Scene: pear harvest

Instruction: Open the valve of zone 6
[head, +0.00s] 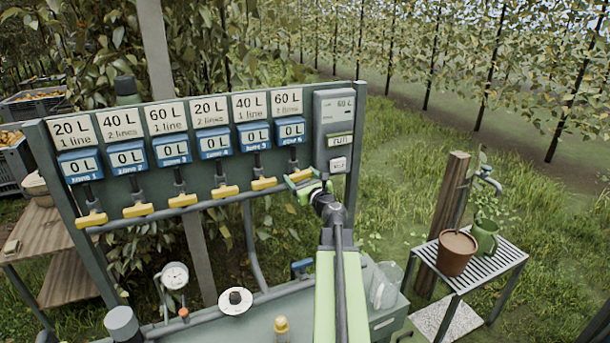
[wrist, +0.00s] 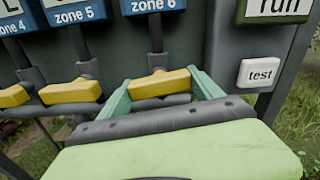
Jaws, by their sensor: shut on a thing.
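The zone 6 valve has a yellow handle (wrist: 160,83) below the blue zone 6 sign (wrist: 150,5). The handle lies crosswise to its dark vertical pipe (wrist: 156,40). My gripper (wrist: 161,88) is shut on this handle, with one pale green finger at each end of it. In the head view my gripper (head: 301,183) is at the right end of the valve row, and it hides most of the handle. The zone 6 display (head: 290,130) reads 0 L, and the white card above it (head: 286,102) reads 60 L, 1 line.
The zone 5 handle (head: 264,184) is close on the left, with several more yellow handles beyond it. A grey controller (head: 334,108) with run and test buttons is on the right. A bench with a gauge (head: 175,276) is below. A slatted table (head: 495,262) stands to the right.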

